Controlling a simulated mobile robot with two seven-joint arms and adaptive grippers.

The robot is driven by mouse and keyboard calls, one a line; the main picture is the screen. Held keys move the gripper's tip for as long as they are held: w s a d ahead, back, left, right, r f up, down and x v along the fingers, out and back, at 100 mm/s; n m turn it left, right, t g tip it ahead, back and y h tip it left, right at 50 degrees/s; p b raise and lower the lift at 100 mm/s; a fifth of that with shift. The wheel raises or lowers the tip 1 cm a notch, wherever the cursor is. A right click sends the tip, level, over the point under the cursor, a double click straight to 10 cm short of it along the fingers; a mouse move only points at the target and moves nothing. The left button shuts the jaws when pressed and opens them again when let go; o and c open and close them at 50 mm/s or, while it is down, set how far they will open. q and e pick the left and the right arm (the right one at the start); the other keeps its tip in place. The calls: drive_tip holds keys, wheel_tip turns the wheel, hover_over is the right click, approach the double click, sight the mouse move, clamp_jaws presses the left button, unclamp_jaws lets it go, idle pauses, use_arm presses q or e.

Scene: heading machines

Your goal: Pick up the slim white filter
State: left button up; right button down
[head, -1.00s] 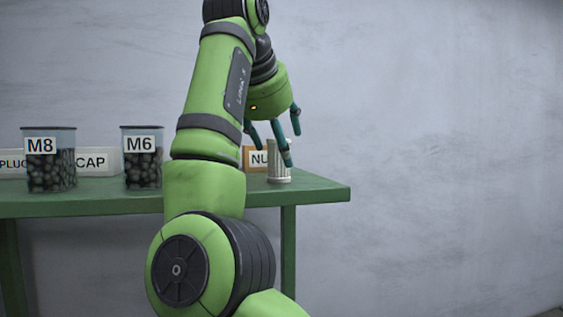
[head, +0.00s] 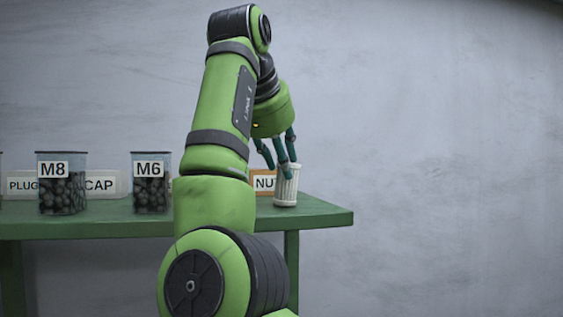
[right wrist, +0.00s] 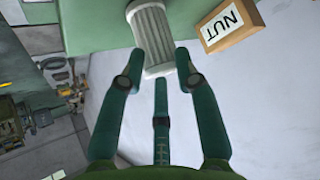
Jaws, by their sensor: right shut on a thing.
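The slim white filter (head: 286,188) is a ribbed cylinder near the right end of the green table, leaning slightly. In the head view I cannot tell whether its base touches the table. My right gripper (head: 283,168) comes down from above and is shut on the filter's upper end. In the right wrist view the filter (right wrist: 153,40) lies ahead of the three teal fingers, with the fingertips (right wrist: 160,66) at its near end. My left gripper is not in view.
A NUT box (head: 264,184) stands close behind and left of the filter. Clear bins M6 (head: 151,196) and M8 (head: 62,196) and the PLUG and CAP boxes are farther left on the green table (head: 110,226). Beyond the table's right end is open room before a grey wall.

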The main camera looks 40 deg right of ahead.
drive_tip(key=s+r, duration=1)
drive_tip(key=s, duration=0.1)
drive_tip(key=shift+s+d, duration=0.15)
drive_tip(key=shift+d, duration=0.05)
drive_tip(key=shift+s+a+r, duration=0.1)
drive_tip(key=shift+s, duration=0.1)
drive_tip(key=shift+c, duration=2)
unclamp_jaws()
drive_tip(key=shift+w, duration=0.1)
